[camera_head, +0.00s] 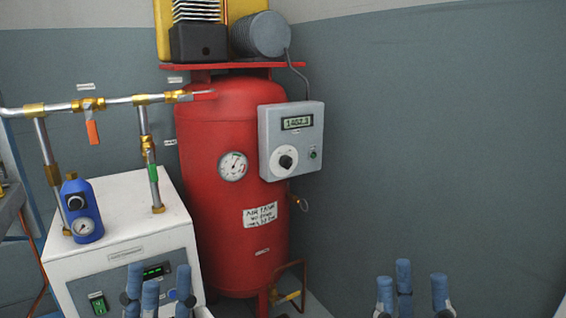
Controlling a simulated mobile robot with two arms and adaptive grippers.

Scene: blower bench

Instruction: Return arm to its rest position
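My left gripper (158,287) shows at the bottom edge, left of centre. Its blue fingertips stand apart with nothing between them, in front of the white cabinet (128,213). My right gripper (412,287) shows at the bottom edge, right of centre. Its blue fingertips point up, spread and empty, with the grey wall behind them. Only the finger ends are in view. The rest of both arms is below the frame.
A red air tank (215,145) carries a grey control box (291,140) with a dial. A pipe with an orange-handled valve (92,131) runs at left. A blue gauge unit (82,209) sits on the cabinet. The grey wall (440,140) at right is bare.

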